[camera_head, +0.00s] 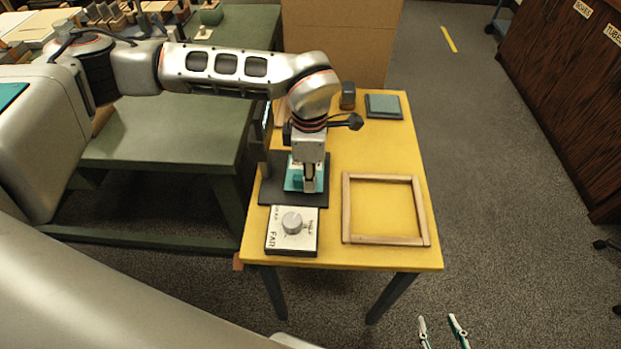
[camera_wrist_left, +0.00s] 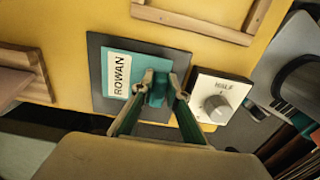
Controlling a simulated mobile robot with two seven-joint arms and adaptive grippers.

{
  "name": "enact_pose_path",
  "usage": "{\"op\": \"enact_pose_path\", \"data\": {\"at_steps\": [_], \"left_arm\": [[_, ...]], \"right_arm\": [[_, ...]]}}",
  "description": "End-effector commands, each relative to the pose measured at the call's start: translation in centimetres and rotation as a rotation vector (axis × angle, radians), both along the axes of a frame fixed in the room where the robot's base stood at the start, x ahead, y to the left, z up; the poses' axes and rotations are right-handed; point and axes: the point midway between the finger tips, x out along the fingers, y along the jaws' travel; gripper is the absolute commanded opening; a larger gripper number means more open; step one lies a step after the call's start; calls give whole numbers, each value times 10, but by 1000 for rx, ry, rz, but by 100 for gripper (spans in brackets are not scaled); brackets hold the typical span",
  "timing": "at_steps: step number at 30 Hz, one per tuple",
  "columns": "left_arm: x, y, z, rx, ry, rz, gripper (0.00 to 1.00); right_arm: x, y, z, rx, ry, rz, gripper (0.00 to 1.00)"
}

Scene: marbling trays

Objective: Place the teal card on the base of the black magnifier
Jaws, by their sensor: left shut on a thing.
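The teal card (camera_head: 291,183) is over the black magnifier's dark flat base (camera_head: 272,195); I cannot tell whether they touch. In the left wrist view the card (camera_wrist_left: 146,62) has a white label reading ROWAN and lies within the outline of the base (camera_wrist_left: 95,75). My left gripper (camera_head: 309,188) points down and is shut on the card's raised teal tab, as the left wrist view also shows (camera_wrist_left: 158,92). A dark upright (camera_head: 265,145) rises at the base's left, partly hidden by my arm. My right gripper (camera_head: 442,331) is open and empty at the bottom, off the table.
A box with a grey knob (camera_head: 292,223) stands just in front of the base. An empty wooden frame (camera_head: 347,210) lies to the right on the yellow table (camera_head: 385,150). A grey-green block (camera_head: 384,106) and a small dark object (camera_head: 348,95) are at the back.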

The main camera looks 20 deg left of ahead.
Motion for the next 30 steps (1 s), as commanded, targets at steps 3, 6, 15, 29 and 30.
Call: {"op": "enact_pose_path", "data": {"at_steps": [3, 6, 15, 29, 30], "left_arm": [[0, 0, -9, -1, 2, 0, 0], [0, 0, -8, -1, 0, 0, 0], [0, 0, -11, 0, 0, 0, 28], [1, 0, -4, -1, -2, 0, 31], [1, 0, 1, -1, -3, 0, 31]], "right_arm": [[-1, 0, -2, -2, 4, 0, 40], [0, -1, -1, -2, 1, -1, 40], [0, 0, 0, -1, 0, -2, 40], [0, 0, 1, 1, -2, -2, 40], [1, 0, 3, 2, -3, -2, 40]]}}
